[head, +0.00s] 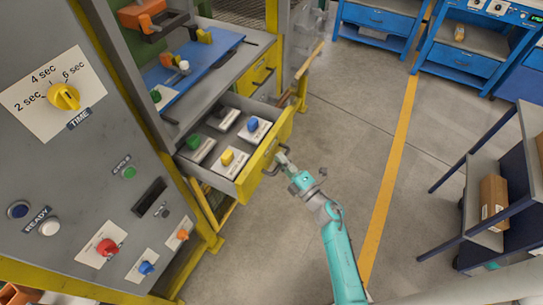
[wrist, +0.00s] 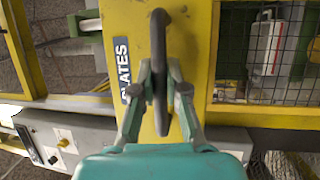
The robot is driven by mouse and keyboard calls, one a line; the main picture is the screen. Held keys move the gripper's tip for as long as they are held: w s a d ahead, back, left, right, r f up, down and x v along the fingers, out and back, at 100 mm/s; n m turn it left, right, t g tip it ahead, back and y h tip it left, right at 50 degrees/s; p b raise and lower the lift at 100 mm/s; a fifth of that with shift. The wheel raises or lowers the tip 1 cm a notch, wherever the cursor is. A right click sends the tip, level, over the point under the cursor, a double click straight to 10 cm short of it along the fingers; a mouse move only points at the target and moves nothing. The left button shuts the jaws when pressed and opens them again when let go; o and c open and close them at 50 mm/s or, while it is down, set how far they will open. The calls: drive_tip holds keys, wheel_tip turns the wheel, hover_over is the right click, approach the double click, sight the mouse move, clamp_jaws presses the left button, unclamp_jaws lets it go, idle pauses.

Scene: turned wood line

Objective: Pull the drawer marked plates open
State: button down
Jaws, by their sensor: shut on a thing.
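The yellow-fronted drawer (head: 243,184) is pulled out from the workbench in the head view, and its inside shows. In the wrist view its yellow front (wrist: 190,75) has a blue label reading PLATES (wrist: 122,70), partly hidden by a finger. The dark bar handle (wrist: 159,50) stands upright in the picture between my fingers. My gripper (wrist: 159,88) is shut on this handle. In the head view my gripper (head: 284,158) meets the drawer front at the handle (head: 271,170). Several pale plates with green, yellow and blue knobs (head: 227,157) lie in the drawer.
A grey panel with a yellow dial (head: 63,96) stands at the left. Another yellow drawer (head: 262,70) is farther along the bench. Blue benches (head: 470,60) stand at the back, and a dark shelf unit (head: 490,170) at the right. The floor (head: 340,120) between is clear.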

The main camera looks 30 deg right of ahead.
drive_tip(key=shift+s+d, duration=0.25)
drive_tip(key=shift+s, duration=0.1)
drive_tip(key=c, duration=1.2)
unclamp_jaws()
drive_tip(key=v, duration=1.2)
drive_tip(key=s+a+r+m+g+h, duration=0.1)
drive_tip(key=s+a+r+m, duration=0.2)
drive_tip(key=s+m, duration=0.3)
drive_tip(key=s+a+r+m+g+h, duration=0.2)
drive_tip(key=s+a+r+m, duration=0.2)
drive_tip(key=s, duration=1)
drive_tip(key=s+a+r+m+g+h, duration=0.1)
drive_tip(key=s+a+r+m, duration=0.3)
drive_tip(key=s+m, duration=0.5)
drive_tip(key=shift+s+a+r+m+g, duration=0.2)
drive_tip(key=shift+s+r+m+g, duration=0.15)
drive_tip(key=shift+s+r, duration=0.25)
